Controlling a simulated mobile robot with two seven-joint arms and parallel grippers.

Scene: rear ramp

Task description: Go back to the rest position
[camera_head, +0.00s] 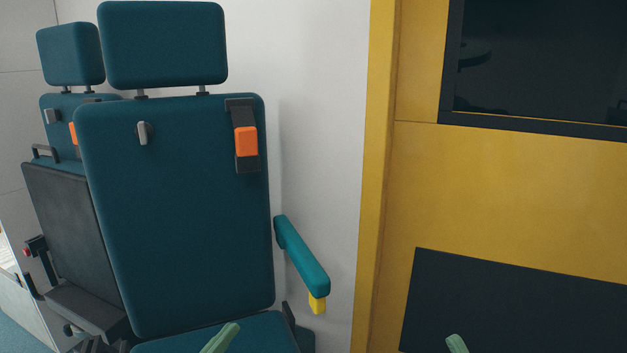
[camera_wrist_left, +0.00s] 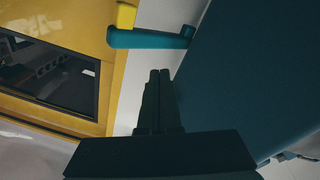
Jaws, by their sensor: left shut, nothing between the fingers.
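My left gripper (camera_head: 222,339) shows only as a pale green tip at the bottom edge of the head view, in front of the teal seat cushion. In the left wrist view the two dark fingers of my left gripper (camera_wrist_left: 160,76) lie together, shut and empty. The teal seat (camera_wrist_left: 245,80) fills the right of that view, beside the fingers. A second pale green tip, which looks like my right gripper (camera_head: 457,344), shows at the bottom right of the head view. Its jaws cannot be made out.
A teal seat (camera_head: 180,200) with an orange buckle (camera_head: 246,141) stands left of centre. Its armrest (camera_head: 302,258) with a yellow end (camera_head: 317,303) sticks out at right. A second seat (camera_head: 62,215) is behind. A yellow wall (camera_head: 520,190) with dark panels stands at right.

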